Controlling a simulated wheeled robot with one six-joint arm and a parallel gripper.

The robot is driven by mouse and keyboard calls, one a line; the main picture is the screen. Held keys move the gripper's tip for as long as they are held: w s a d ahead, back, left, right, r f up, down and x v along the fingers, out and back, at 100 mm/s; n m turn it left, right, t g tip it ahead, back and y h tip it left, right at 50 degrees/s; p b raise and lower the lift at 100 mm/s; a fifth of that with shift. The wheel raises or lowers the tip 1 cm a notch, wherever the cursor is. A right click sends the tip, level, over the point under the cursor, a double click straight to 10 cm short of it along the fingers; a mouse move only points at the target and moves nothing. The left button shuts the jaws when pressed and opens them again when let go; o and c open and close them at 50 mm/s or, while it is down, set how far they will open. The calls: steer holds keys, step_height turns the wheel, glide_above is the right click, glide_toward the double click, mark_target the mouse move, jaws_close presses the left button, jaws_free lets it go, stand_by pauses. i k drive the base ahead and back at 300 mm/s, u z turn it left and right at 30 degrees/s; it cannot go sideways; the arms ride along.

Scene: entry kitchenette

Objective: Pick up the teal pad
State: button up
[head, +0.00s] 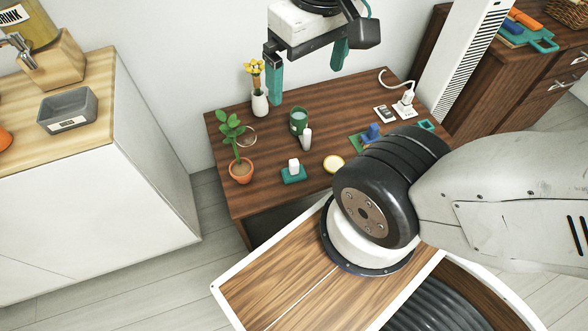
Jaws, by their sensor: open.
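A flat teal pad (297,178) lies near the front edge of the low brown table, with a small white block (294,166) standing on it. A second small teal piece (426,125) lies at the table's right end; I cannot tell its exact shape. My gripper (306,86) hangs at the top of the head view, above the back of the table. Its two teal fingers are spread wide with nothing between them. It is apart from both teal pieces.
The table (325,110) also bears a potted plant (240,168), a white vase (260,104) with yellow flowers, a green cup (298,121), a yellow-topped round dish (333,163), a blue item (373,132) on a green pad and a white charger (404,106). A counter (110,115) stands left.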

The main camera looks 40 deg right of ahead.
mark_target(295, 172)
steer(key=u, duration=1.35)
steer(key=k, duration=0.8)
steer(key=z, duration=1.35)
steer(key=i, duration=0.5)
